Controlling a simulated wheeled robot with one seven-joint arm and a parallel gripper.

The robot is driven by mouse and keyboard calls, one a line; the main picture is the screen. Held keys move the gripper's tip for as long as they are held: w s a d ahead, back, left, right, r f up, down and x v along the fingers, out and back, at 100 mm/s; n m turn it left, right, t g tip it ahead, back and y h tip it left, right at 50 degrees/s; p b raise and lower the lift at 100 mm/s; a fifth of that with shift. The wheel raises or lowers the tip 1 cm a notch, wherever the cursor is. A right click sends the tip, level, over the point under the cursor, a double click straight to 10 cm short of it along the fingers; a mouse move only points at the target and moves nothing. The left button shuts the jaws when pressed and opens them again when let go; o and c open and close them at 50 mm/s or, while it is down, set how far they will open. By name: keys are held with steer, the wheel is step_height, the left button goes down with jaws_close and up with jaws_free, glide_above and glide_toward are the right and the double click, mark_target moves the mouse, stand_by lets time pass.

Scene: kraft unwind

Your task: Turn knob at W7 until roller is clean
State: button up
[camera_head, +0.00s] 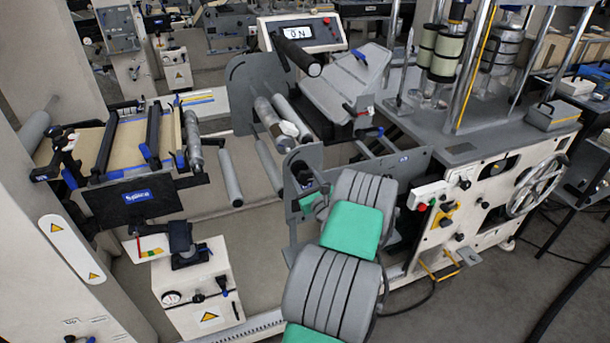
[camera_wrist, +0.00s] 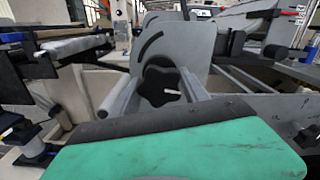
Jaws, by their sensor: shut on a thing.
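My gripper (camera_head: 314,192) is at the left end of my grey and green arm, against the near grey side plate (camera_head: 300,158). It is small and partly hidden there. It is shut on a small dark knob (camera_head: 303,174) at this plate. The W7 label is not readable. A grey roller (camera_head: 267,115) with pale patches near its lower end runs between the far slotted plate (camera_head: 251,78) and the near plate.
A display panel (camera_head: 303,34) reads what looks like "ON". To the right are a handwheel (camera_head: 537,186) and a panel with buttons. A loose grey roller (camera_head: 230,178) and a white box with a gauge (camera_head: 198,290) are at the left. Open floor lies at the lower right.

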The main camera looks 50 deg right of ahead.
steer(key=m+p, duration=0.1)
steer(key=m, duration=0.2)
steer(key=shift+r+m+p, duration=0.1)
steer(key=shift+m+p, duration=0.2)
steer(key=shift+p, duration=0.1)
steer(key=shift+m, duration=0.7)
steer(key=m, duration=0.5)
steer(key=o, duration=1.4)
steer(key=v, duration=0.7)
